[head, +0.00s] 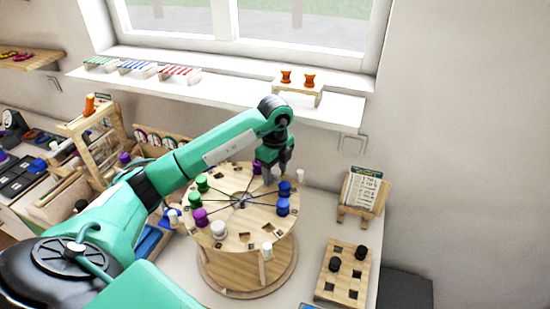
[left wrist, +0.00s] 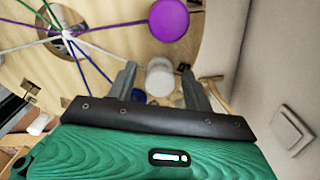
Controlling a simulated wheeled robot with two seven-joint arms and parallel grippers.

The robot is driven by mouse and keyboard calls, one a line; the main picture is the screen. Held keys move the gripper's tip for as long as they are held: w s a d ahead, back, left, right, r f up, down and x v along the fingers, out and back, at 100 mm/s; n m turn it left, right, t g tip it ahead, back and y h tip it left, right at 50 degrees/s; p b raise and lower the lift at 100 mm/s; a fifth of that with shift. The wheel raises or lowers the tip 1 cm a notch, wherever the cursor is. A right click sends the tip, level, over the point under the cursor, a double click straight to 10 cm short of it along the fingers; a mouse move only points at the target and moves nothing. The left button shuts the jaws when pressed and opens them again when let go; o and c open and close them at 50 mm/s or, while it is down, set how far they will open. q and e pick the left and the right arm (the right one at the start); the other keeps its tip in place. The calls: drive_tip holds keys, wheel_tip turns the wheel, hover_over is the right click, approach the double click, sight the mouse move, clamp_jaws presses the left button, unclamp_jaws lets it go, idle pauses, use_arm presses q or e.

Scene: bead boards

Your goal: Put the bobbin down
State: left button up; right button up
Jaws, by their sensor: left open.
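My left gripper (head: 274,176) points down over the far side of the round wooden board (head: 235,240), its fingers apart. In the left wrist view, a white bobbin (left wrist: 160,78) shows between the open fingers (left wrist: 160,88), on or just above the board; I cannot tell whether a finger touches it. A purple bobbin (left wrist: 168,20) is beside it, also seen in the head view (head: 256,168). Two blue bobbins (head: 283,207) stand just in front of the gripper. Green bobbins (head: 196,198), a purple one (head: 200,217) and a white one (head: 218,229) stand on the near left side. My right gripper is not seen.
Coloured threads run from the board's hub (head: 241,201). A wooden block with dark pegs (head: 334,264) and a card stand (head: 363,191) are at the right. A shelf (head: 225,97) with orange bobbins (head: 309,80) runs under the window. Racks crowd the left.

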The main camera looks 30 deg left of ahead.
sight(275, 170)
use_arm(q)
wheel_tip(275, 170, up, 4)
drive_tip(key=shift+r+b, duration=0.15)
drive_tip(key=shift+b, duration=0.8)
wheel_tip(275, 170, up, 6)
drive_tip(key=shift+f, duration=0.1)
drive_tip(key=shift+r, duration=0.8)
